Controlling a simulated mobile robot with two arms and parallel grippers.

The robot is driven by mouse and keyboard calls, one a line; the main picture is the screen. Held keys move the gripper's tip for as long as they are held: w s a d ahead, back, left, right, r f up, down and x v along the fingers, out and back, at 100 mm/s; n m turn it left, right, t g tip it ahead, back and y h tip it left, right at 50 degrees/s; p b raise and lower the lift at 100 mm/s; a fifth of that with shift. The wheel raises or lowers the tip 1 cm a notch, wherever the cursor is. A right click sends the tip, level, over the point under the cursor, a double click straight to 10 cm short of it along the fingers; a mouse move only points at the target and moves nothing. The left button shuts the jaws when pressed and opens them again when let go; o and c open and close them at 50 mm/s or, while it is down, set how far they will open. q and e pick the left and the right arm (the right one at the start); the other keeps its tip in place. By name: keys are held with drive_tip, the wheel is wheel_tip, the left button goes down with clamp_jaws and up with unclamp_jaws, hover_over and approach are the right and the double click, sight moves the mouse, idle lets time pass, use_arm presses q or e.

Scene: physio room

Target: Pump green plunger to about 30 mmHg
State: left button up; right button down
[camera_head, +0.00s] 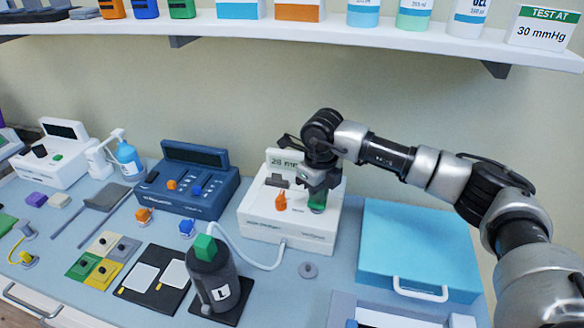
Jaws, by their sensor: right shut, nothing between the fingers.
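A white tester (262,222) stands on the table, and its display (283,161) seems to read 28 mm, partly hidden by my gripper. It has an orange knob (281,201) and a green plunger (318,203) on its sloped top. My right gripper (318,186) is shut and points down right at the green plunger's top; whether they touch I cannot tell. A white tube (245,258) joins the tester to a black cylinder (213,278) marked L with a green block (204,247) on top. My left gripper is not in view.
A shelf card (541,30) reads TEST AT 30 mmHg. A blue case (417,243) stands right of the tester, and a dark blue device (190,182) left of it. A small grey disc (308,270) lies in front. The shelf (300,29) overhangs the back.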

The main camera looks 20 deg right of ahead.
drive_tip(key=shift+f, duration=0.5)
drive_tip(key=shift+r, duration=0.15)
drive_tip(key=shift+r+p, duration=1.35)
drive_tip(key=shift+r, duration=1.15)
wheel_tip(320, 180, up, 5)
drive_tip(key=p, duration=0.3)
drive_tip(key=shift+f, duration=0.1)
